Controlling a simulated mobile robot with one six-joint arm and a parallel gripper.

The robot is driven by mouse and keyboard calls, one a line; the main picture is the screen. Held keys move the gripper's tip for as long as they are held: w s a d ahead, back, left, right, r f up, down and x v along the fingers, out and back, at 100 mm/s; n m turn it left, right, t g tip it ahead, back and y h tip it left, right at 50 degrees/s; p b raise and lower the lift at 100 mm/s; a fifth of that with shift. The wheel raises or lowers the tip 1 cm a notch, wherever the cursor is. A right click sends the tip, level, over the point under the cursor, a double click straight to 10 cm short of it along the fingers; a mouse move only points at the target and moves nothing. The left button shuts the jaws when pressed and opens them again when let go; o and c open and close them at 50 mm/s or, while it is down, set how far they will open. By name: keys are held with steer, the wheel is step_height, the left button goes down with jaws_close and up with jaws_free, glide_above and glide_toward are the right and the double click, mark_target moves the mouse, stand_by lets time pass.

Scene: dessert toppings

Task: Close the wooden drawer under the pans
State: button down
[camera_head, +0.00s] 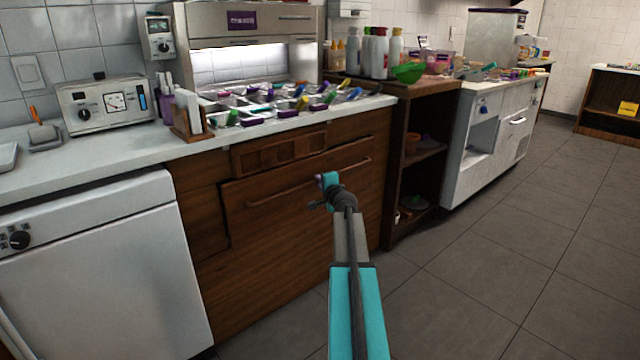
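The wooden drawer (270,225) is a wide brown front with a long horizontal bar handle (275,195), set below the counter that holds the topping pans (275,105). A dark edge shows along its left side, and its front seems to stand slightly out from the cabinet; how far is hard to tell. My gripper (317,193) is in front of the drawer, near the right half of the handle in the picture. The wrist hides part of the front. The fingers are small and partly hidden, so contact with the handle and the finger opening are unclear.
A white appliance (105,275) stands left of the wooden cabinet. An open dark wooden shelf (425,150) with bowls stands to the right, then a white cabinet (490,140). The grey tiled floor (500,260) is clear at the right front.

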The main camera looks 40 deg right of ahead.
mark_target(313, 176)
steer(key=w, duration=0.3)
steer(key=shift+w+d+r+p, duration=0.15)
steer(key=shift+w+p, duration=0.15)
steer(key=shift+p, duration=0.05)
stand_by(0.3)
steer(key=c, duration=1.7)
jaws_free()
steer(key=shift+w, duration=0.1)
steer(key=shift+c, duration=0.2)
steer(key=shift+s, duration=0.25)
steer(key=p+v, duration=0.2)
steer(key=v, duration=1.1)
steer(key=shift+a, duration=0.2)
steer(key=shift+s+a+p, duration=0.1)
steer(key=shift+p, duration=0.2)
